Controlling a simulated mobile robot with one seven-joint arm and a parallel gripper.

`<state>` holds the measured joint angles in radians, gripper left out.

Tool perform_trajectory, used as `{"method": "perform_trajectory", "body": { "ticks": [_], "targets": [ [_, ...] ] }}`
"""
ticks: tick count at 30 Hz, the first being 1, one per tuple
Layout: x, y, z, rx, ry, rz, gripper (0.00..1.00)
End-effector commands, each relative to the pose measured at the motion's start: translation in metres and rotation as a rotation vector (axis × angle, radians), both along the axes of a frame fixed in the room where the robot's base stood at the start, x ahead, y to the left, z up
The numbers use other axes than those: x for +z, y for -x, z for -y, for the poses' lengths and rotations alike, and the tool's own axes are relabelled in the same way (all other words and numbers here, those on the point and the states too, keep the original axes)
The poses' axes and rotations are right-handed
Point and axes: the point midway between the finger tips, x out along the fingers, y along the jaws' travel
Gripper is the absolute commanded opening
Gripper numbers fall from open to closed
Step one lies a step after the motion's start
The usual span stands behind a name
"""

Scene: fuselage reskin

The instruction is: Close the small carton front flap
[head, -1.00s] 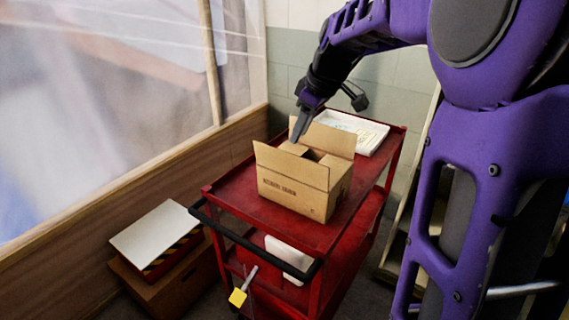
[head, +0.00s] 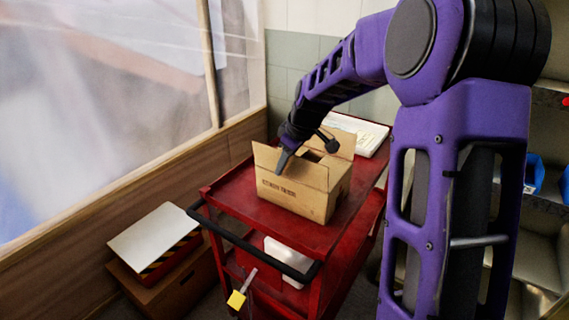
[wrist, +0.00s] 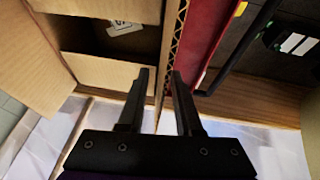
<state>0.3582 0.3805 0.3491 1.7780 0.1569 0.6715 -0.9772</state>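The small brown carton (head: 292,197) stands on the red cart's top, its top open. Its front flap (head: 307,174) stands up along the near side. Another flap (head: 342,143) stands up at the back right. My gripper (head: 281,161) is at the left part of the front flap, with a finger showing on its outer side. In the wrist view my gripper (wrist: 159,75) is open, its fingers on either side of a corrugated flap edge (wrist: 174,38). Contact with the cardboard cannot be told. The carton's inside (wrist: 100,38) shows at left, with a small white label.
A white tray (head: 360,134) lies behind the carton on the cart (head: 237,194). The cart's black handle (head: 250,245) runs along the near side. A yellow tag (head: 236,299) hangs below. A box with a white top (head: 153,232) stands at left by the wall.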

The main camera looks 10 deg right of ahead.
Motion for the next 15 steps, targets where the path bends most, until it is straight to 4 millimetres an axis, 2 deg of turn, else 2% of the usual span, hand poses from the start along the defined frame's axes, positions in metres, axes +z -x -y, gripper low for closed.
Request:
{"method": "perform_trajectory", "body": {
  "ticks": [1, 6, 7, 15],
  "targets": [
    [0.0002, -0.0001, 0.0000, 0.000, 0.000, 0.000, 0.34],
    [0.0004, 0.0000, 0.0001, 0.000, 0.000, 0.000, 0.03],
    [0.0004, 0.0000, 0.0001, 0.000, 0.000, 0.000, 0.00],
    [0.0005, 0.0000, 0.0001, 0.000, 0.000, 0.000, 0.00]
  ]
}}
